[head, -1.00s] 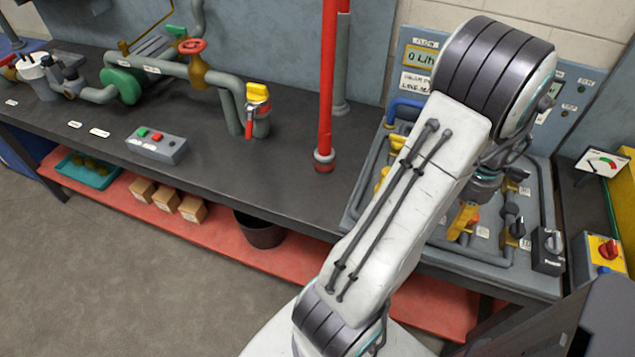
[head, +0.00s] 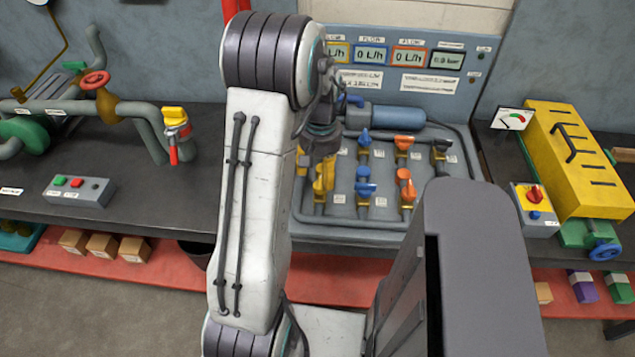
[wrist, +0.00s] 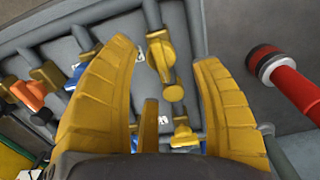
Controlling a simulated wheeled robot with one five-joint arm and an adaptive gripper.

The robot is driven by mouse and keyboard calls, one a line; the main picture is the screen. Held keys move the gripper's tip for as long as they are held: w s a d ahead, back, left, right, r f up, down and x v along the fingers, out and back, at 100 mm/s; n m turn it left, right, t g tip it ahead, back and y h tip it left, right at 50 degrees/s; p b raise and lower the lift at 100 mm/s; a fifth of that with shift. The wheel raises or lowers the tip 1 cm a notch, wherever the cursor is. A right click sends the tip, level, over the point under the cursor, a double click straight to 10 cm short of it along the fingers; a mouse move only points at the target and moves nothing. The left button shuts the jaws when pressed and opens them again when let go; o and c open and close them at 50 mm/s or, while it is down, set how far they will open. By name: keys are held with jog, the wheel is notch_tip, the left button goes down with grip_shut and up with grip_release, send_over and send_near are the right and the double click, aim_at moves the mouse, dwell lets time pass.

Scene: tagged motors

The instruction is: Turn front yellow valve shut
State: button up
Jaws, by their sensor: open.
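The front yellow valve (wrist: 160,52) shows in the wrist view between and beyond my fingertips, on a grey pipe. My gripper (wrist: 166,58) is open, with one gold finger on each side of the valve. I cannot tell whether either finger touches it. In the head view my gripper (head: 324,178) points down at the left side of the valve panel (head: 345,233). There its gold fingers and the front yellow valve blend together. A second yellow valve (wrist: 185,136) shows lower in the wrist view.
Blue valves (head: 365,182) and orange valves (head: 404,186) stand to the right of my gripper, with a black valve (head: 440,150) beyond.

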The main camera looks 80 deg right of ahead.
aim_at(320, 183)
jog(key=shift+f, duration=2.35)
grip_shut()
